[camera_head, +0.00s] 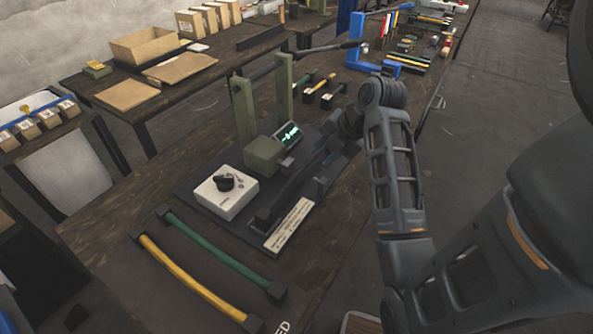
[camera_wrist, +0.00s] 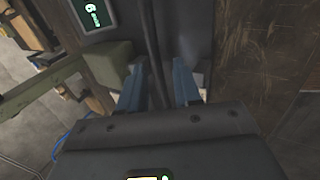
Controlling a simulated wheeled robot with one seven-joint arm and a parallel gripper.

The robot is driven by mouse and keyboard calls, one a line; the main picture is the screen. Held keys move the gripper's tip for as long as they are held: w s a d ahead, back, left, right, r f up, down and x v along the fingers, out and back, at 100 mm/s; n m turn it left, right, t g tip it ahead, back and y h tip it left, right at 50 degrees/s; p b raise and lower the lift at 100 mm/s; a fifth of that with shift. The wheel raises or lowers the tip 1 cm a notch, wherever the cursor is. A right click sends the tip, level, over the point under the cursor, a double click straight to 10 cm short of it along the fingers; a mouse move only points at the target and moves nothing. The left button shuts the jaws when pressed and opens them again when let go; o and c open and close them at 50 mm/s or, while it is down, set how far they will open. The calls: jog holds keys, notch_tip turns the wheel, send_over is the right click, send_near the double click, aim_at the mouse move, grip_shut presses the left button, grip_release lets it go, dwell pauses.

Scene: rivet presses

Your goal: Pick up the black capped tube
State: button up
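A black capped tube (camera_head: 293,187) lies in the press fixture on the dark base plate (camera_head: 215,212), running diagonally away from me, its near black cap beside the white label strip. My gripper (camera_wrist: 159,82) is over the fixture's far end; in the head view my arm hides much of it. In the wrist view its two blue fingers are apart, with a dark bar, which looks like the black tube (camera_wrist: 152,35), running between them. I cannot tell whether the fingers touch it.
A green block (camera_head: 263,156), a lit display (camera_head: 287,135) and green posts (camera_head: 244,110) stand left of my gripper. A white box with a black knob (camera_head: 226,192) is nearer. A yellow tube (camera_head: 190,277) and a green tube (camera_head: 217,248) lie in front. A blue press (camera_head: 357,50) stands behind.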

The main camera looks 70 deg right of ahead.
aim_at(310, 164)
jog(key=shift+p+x, duration=0.5)
jog(key=shift+x, duration=2.6)
jog(key=shift+w+a+r, duration=0.1)
jog(key=shift+w+a, duration=0.05)
grip_shut()
